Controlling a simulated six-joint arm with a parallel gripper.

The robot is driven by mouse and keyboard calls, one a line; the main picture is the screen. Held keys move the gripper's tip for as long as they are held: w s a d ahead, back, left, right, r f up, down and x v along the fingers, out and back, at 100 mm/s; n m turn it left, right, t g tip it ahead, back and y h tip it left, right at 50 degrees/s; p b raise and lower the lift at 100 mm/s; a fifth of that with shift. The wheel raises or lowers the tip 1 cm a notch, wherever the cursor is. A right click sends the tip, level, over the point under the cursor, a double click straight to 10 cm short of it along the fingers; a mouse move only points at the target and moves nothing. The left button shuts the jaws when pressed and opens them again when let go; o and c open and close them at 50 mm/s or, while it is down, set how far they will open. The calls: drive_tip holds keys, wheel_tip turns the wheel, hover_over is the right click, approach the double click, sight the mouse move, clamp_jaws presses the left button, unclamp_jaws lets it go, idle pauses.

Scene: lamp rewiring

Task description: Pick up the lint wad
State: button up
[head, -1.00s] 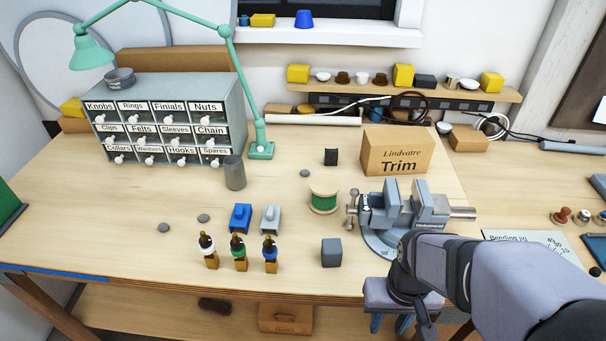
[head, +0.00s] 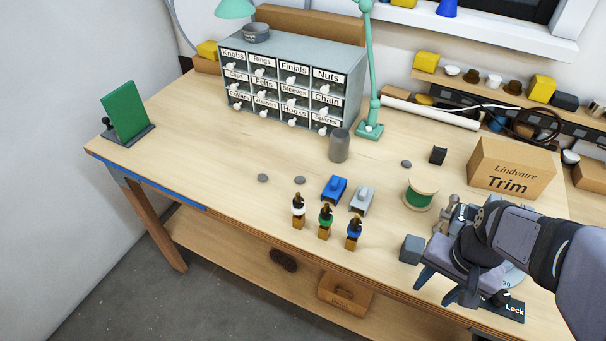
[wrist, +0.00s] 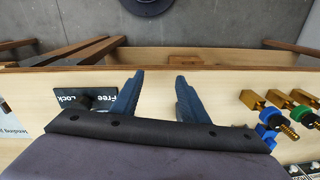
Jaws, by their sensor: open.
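Small flat grey lumps lie on the bench top, and any of them may be the lint wad; I cannot tell which. Two lie left of the blue block, one at the left (head: 263,178) and one just right of it (head: 300,180). A third grey lump (head: 407,164) lies behind the green spool. My gripper (head: 437,287) is open and empty over the bench's front edge, by the vise and well right of the lumps. Its two blue-grey fingers also show apart in the wrist view (wrist: 159,78), with no lump between them.
A grey cylinder (head: 339,145) and drawer cabinet (head: 290,85) stand behind. The bench's left part is clear up to a green board (head: 125,110).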

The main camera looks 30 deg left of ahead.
sight(301, 178)
drive_tip(key=w+a+r+m+y, duration=0.1)
drive_tip(key=w+a+m, duration=0.2)
drive_tip(key=w+a, duration=0.2)
drive_tip(key=w+a+r+m+y, duration=0.1)
drive_tip(key=w+a+m+y, duration=0.1)
drive_tip(key=w+a, duration=0.3)
drive_tip(key=w+a+m+y, duration=0.1)
drive_tip(key=w+a+m, duration=0.3)
drive_tip(key=a, duration=0.8)
drive_tip(key=shift+w+r+m, duration=0.3)
drive_tip(key=shift+w+r, duration=0.1)
drive_tip(key=w+a+m+y, duration=0.1)
drive_tip(key=a+m, duration=0.1)
drive_tip(key=a, duration=0.2)
drive_tip(key=w+a+m+y, duration=0.1)
drive_tip(key=w+a+m, duration=0.1)
drive_tip(key=a, duration=0.1)
drive_tip(key=w+a+m+y, duration=0.1)
drive_tip(key=a+m, duration=0.1)
drive_tip(key=a, duration=0.2)
drive_tip(key=shift+w+a+f+m+g+y+b, duration=0.3)
drive_tip(key=shift+w+m, duration=0.05)
drive_tip(key=shift+m, duration=0.05)
drive_tip(key=shift+p+x, duration=0.45)
drive_tip(key=shift+x, duration=0.6)
drive_tip(key=shift+s+a+f+p, duration=0.15)
drive_tip(key=shift+a+f+p, duration=0.2)
drive_tip(key=shift+p, duration=0.25)
drive_tip(key=shift+p+x, duration=0.8)
drive_tip(key=shift+x, duration=1.25)
